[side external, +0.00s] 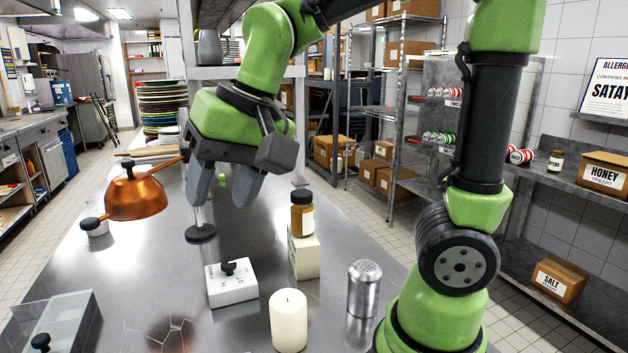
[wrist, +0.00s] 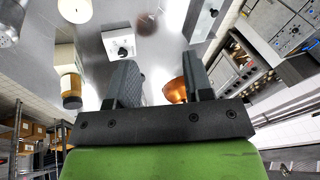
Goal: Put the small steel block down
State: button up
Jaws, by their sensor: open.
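My gripper (side external: 222,200) is above the steel counter (side external: 160,275), its fingers pointing down and spread apart. In the wrist view the gripper (wrist: 159,62) shows two separated dark fingers with no object between them. I cannot make out a small steel block in either view. A white box with a black knob (side external: 232,288) stands on the counter in front of the gripper; it also shows in the wrist view (wrist: 114,42). A slim steel post on a round black base (side external: 201,233) stands close below the fingers in the side view.
A copper dome (side external: 137,199) is left of the gripper. A brown jar (side external: 302,215) stands on a cream box (side external: 304,256), right of centre. A candle (side external: 289,322), a steel shaker (side external: 364,291) and a grey box (side external: 60,325) are nearer. Bare counter lies left of the white box.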

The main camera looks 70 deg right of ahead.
jog(key=s+d+r+n+t, duration=0.1)
jog(key=s+d+n+t, duration=0.1)
jog(key=s, duration=0.8)
jog(key=shift+d+t, duration=0.35)
jog(key=shift+t, duration=0.15)
dwell(0.3)
